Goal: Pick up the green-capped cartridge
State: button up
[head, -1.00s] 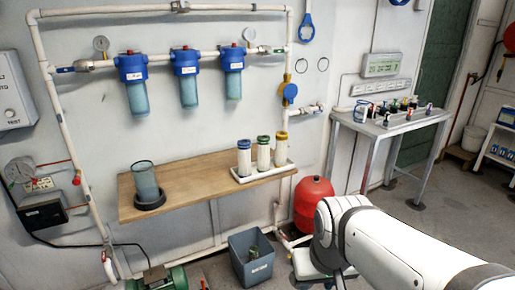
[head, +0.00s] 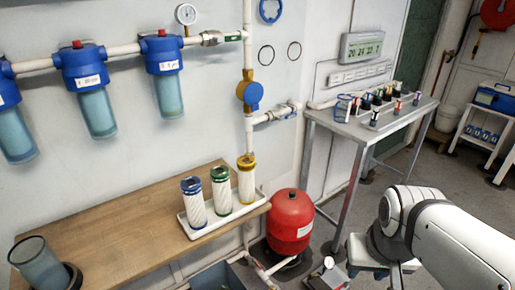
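The green-capped cartridge (head: 221,191) stands upright in the white tray (head: 261,203) on the wooden bench. It is the middle one of three white cartridges. A blue-capped cartridge (head: 193,203) stands to its left and a yellow-capped cartridge (head: 246,180) to its right, each with a small gap. My arm shows at the lower right, well apart from the cartridges. My gripper is not visible in the head view.
The wooden bench (head: 120,225) is bare left of the tray, with a clear blue housing bowl (head: 38,262) at its near left end. Blue-headed filters (head: 163,70) hang on the wall pipe. A red tank (head: 290,222) stands right of the bench, before a grey side table (head: 345,125).

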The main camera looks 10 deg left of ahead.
aim_at(220, 175)
jog(key=u, duration=0.3)
jog(key=i, duration=1.05)
jog(key=u, duration=0.65)
jog(key=k, duration=0.9)
jog(key=u, duration=0.15)
jog(key=i, duration=0.9)
jog(key=z, duration=0.1)
